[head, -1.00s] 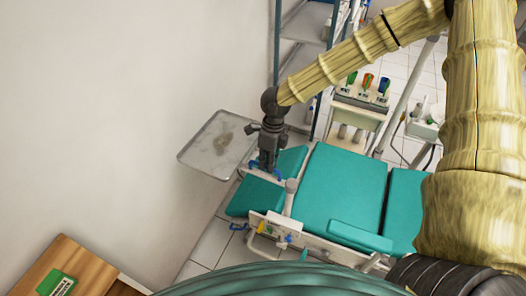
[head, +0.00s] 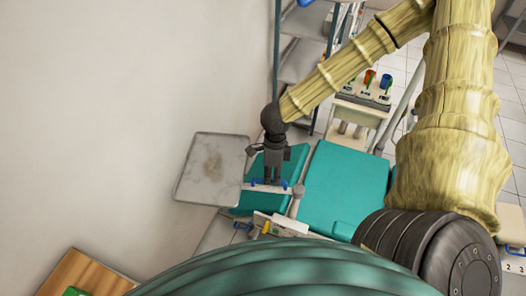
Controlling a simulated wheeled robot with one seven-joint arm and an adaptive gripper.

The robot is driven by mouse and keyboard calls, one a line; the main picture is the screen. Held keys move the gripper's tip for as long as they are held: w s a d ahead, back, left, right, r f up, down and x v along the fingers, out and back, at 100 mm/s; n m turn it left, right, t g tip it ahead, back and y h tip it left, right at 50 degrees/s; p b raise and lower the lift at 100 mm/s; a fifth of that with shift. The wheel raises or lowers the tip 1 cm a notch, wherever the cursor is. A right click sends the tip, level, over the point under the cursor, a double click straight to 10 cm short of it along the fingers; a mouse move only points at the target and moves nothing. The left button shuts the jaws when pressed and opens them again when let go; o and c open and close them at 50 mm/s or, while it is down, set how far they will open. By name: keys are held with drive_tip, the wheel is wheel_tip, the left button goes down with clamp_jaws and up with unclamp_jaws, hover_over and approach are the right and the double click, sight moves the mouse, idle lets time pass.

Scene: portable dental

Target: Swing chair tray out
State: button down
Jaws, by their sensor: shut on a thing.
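The chair tray (head: 211,167), a grey square plate with a brownish mark, sits at the left beside the pale wall. Its pale arm (head: 250,188) runs right to an upright post (head: 298,191) beside the teal dental chair (head: 343,190). A blue handle (head: 257,183) is on this arm. My gripper (head: 269,183) points down at the handle, right of the tray, and is shut on it. The fingertips and their exact contact are small and partly hidden. The tray overlaps the left edge of the chair's teal end section (head: 290,163) in the picture.
The wall is close on the tray's left. A shelf rack (head: 302,60) and a cart with coloured bottles (head: 360,100) stand behind the chair. A wooden cabinet (head: 85,275) is at bottom left. My own teal body covers the bottom middle.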

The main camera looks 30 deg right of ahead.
idle(0.4)
drive_tip(key=c, duration=1.5)
unclamp_jaws()
drive_tip(key=shift+s, duration=0.1)
drive_tip(key=shift+f, duration=0.1)
